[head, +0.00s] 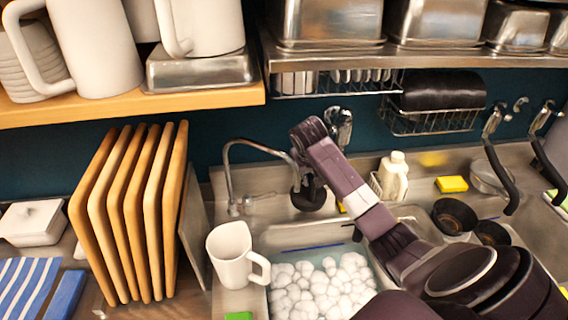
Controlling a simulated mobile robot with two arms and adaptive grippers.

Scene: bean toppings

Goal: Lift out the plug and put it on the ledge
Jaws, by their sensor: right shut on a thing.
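My right arm reaches in from the lower right, and its gripper (306,183) points down beside the curved tap at the back of the sink. It is shut on a dark round thing, which looks like the plug (309,200). The fingers are small and dark, so the grip is hard to make out. The plug is over the steel ledge (275,212) behind the basin; I cannot tell whether it touches it. My left gripper is not in view.
A metal tap (229,165) stands just left of my right gripper. A white mug (233,255) stands at the basin's left. A soap bottle (394,178), a yellow sponge (452,184) and dark bowls (454,214) are to the right. Wooden boards (152,215) stand at left.

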